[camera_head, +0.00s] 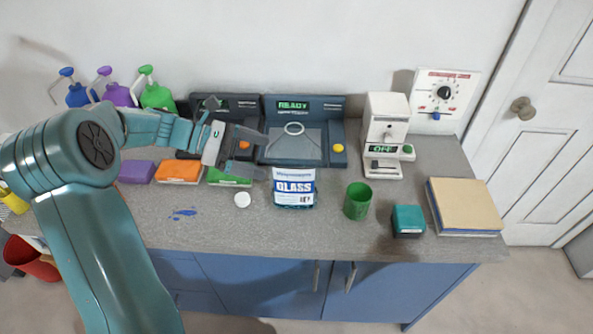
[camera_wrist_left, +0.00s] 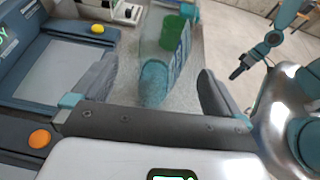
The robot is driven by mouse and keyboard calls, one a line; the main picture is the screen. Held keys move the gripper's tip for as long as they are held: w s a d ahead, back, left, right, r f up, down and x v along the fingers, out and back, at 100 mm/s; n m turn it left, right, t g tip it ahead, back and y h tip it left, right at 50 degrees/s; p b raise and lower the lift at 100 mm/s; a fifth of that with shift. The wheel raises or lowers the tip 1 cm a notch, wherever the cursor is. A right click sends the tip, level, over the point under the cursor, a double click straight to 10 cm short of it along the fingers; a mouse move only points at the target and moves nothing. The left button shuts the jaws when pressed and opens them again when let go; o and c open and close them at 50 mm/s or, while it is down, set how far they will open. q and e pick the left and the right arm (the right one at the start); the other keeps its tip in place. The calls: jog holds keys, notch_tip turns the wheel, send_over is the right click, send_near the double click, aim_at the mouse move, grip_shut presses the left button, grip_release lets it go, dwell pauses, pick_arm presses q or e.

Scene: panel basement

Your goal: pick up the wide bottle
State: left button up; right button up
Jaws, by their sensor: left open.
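In the left wrist view the clear bottle (camera_wrist_left: 154,82), with teal inside, shows ahead between my finger tips. My left gripper (camera_head: 262,153) is open, just left of and above the bottle in the head view. It also shows in the wrist view (camera_wrist_left: 158,72), with a gap to the bottle on both sides and nothing held. My right gripper (camera_wrist_left: 240,68) seems to show small at the upper right of the wrist view; its jaws are too small to judge.
Two dark scales (camera_head: 303,155) stand behind the bottle. A green cup (camera_head: 357,201), a teal box (camera_head: 408,221) and a book (camera_head: 465,206) are to its right. A white disc (camera_head: 242,199) and a blue spill (camera_head: 184,212) lie to its left. The counter front is clear.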

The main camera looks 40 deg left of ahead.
aim_at(285, 164)
pick_arm(q)
jog(key=x, duration=0.7)
jog(key=shift+s+d+f+p, duration=0.15)
jog(key=shift+d+f+p, duration=0.05)
jog(key=shift+p, duration=0.2)
jog(key=shift+c, duration=0.3)
jog(key=c, duration=1)
jog(key=shift+c, duration=0.8)
jog(key=shift+r, duration=0.1)
